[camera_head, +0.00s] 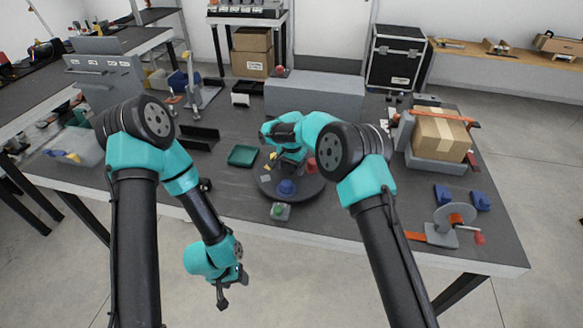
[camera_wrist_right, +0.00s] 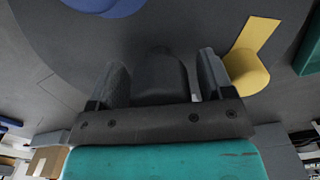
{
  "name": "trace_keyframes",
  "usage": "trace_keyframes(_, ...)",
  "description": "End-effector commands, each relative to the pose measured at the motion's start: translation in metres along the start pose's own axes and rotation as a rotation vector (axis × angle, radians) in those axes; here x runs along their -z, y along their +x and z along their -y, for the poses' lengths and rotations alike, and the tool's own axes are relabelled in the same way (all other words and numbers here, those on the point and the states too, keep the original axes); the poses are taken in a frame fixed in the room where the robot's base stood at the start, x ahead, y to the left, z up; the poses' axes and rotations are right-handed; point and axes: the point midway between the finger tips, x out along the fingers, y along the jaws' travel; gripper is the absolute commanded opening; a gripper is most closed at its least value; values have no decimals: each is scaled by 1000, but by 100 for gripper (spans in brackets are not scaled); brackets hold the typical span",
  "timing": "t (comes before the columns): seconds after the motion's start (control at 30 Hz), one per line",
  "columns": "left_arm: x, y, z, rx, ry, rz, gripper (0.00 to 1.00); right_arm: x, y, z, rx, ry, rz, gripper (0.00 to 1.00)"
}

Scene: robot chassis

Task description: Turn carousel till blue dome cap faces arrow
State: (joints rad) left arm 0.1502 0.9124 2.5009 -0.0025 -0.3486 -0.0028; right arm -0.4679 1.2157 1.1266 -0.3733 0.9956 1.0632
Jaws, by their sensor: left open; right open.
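The carousel (camera_head: 312,188) is a dark round disc near the front edge of the table. The blue dome cap (camera_head: 287,187) sits on its front part, and a blue shape shows at the top left of the right wrist view (camera_wrist_right: 110,6). A red piece (camera_head: 311,165) and a yellow piece (camera_wrist_right: 248,70) are also on the disc. My right gripper (camera_wrist_right: 162,75) is open over the carousel, with a dark rounded piece between its fingers; I cannot tell whether they touch it. My left gripper (camera_head: 228,290) is open and empty, hanging before the table. I cannot make out the arrow.
A grey block with a green top (camera_head: 280,211) stands just in front of the carousel. A green tray (camera_head: 242,155) lies to its left, and a long grey box (camera_head: 315,95) stands behind. A cardboard box (camera_head: 438,137) and a crank device (camera_head: 450,225) are at the right.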

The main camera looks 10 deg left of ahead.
Motion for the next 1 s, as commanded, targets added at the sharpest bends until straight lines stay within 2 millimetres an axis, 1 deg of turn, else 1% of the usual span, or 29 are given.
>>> trace_keyframes(0.17, 0, 0, 0, 0, 0, 0, 57, 0, -21, 1, 2, 0, -1, 74)
trace_keyframes(0.8, 0, 0, 0, 0, 0, 0, 57, 0, -141, 0, 3, 0, -2, 74)
trace_keyframes(0.9, 0, 0, 0, 0, 0, 0, 57, 0, -156, 0, 2, 1, -2, 74)
trace_keyframes(1.0, 0, 0, 0, 0, 0, 0, 57, 0, -165, 0, 1, 1, -1, 74)
